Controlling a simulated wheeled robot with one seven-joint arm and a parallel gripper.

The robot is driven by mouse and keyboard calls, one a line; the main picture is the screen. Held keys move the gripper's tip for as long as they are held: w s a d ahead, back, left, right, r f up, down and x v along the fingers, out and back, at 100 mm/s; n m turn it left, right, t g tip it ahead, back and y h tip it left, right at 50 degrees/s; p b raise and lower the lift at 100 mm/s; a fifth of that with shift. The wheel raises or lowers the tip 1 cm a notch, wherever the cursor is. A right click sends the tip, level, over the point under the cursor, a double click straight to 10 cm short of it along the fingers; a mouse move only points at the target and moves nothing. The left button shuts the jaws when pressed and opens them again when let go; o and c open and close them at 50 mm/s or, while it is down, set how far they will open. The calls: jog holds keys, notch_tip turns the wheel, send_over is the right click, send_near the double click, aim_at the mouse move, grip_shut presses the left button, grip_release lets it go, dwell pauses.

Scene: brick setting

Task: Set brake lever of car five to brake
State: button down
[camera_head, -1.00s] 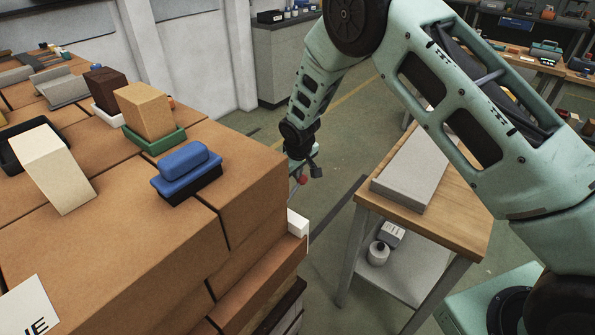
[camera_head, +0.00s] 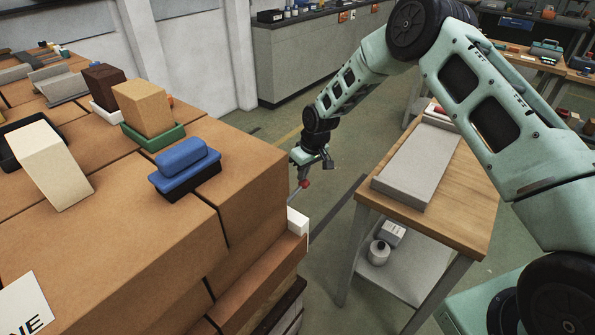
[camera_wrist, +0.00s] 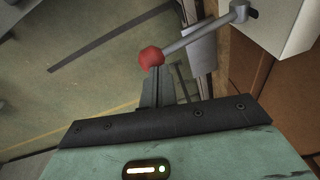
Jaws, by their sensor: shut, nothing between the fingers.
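The brake lever is a grey rod with a red knob (camera_wrist: 151,57). In the wrist view, the rod (camera_wrist: 195,38) runs from a dark pivot on a white housing (camera_wrist: 275,20) at upper right. The red knob also shows in the head view (camera_head: 304,184), beside the brick stack's right side, near the white housing (camera_head: 297,222). My gripper (camera_wrist: 158,88) is shut and empty. Its fingers are just below the knob in the wrist view; I cannot tell whether they touch it. In the head view, my gripper (camera_head: 318,164) is just above the knob.
The brick stack (camera_head: 110,240) fills the left, with a blue block (camera_head: 183,160) and several sample bricks on trays on top. A wooden table (camera_head: 470,195) with a long grey block (camera_head: 418,165) stands to the right. Open floor lies between.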

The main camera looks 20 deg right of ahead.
aim_at(306, 183)
jog(key=f+y+b, duration=0.1)
jog(key=f+b, duration=0.1)
jog(key=d+f+g+y+b, duration=0.1)
jog(key=f, duration=0.1)
jog(key=w+f+g+y+b, duration=0.1)
jog(key=f+b, duration=0.1)
jog(key=shift+d+b, duration=0.2)
jog(key=shift+b, duration=0.15)
jog(key=shift+f+b, duration=1.35)
jog(key=shift+b, duration=0.1)
